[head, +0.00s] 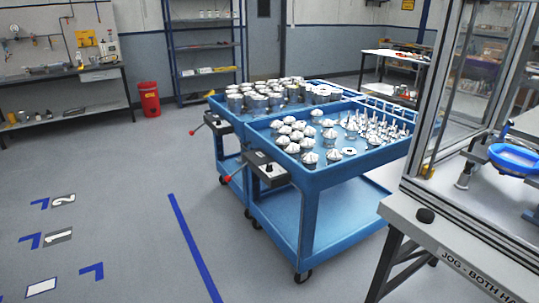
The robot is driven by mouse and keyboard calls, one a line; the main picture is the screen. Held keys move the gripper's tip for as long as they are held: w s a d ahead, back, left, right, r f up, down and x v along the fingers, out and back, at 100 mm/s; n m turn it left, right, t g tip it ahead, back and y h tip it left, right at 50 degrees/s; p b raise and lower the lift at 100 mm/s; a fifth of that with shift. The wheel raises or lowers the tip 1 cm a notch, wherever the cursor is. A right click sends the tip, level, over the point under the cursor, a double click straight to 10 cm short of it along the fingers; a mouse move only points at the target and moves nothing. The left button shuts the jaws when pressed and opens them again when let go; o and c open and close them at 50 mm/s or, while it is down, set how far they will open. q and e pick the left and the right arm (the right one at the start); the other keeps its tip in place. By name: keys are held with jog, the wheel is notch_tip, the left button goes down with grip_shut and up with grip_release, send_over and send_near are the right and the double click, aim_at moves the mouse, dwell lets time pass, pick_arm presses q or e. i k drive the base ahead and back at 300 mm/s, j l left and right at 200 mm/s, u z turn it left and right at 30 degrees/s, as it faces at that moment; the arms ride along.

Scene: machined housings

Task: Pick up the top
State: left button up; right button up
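Several silver cone-shaped tops (316,113) stand in the upper tray of the front blue cart (312,190), mostly in its left half. One top (310,158) and another (333,155) stand near the tray's front edge. Thin upright metal parts (385,128) fill the right part of the tray. A flat ring-like part (349,152) lies near the middle. Neither of my grippers is in the head view, and nothing is seen held.
A second blue cart (225,140) behind holds several cylindrical housings (258,101). A red bin (149,99) is at back left. The left floor is clear.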

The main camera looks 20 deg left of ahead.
aim_at(332, 156)
jog(key=u, duration=0.3)
jog(key=z, duration=0.25)
jog(key=i+j+z, duration=0.8)
jog(key=j+z, duration=0.25)
jog(key=l, duration=0.1)
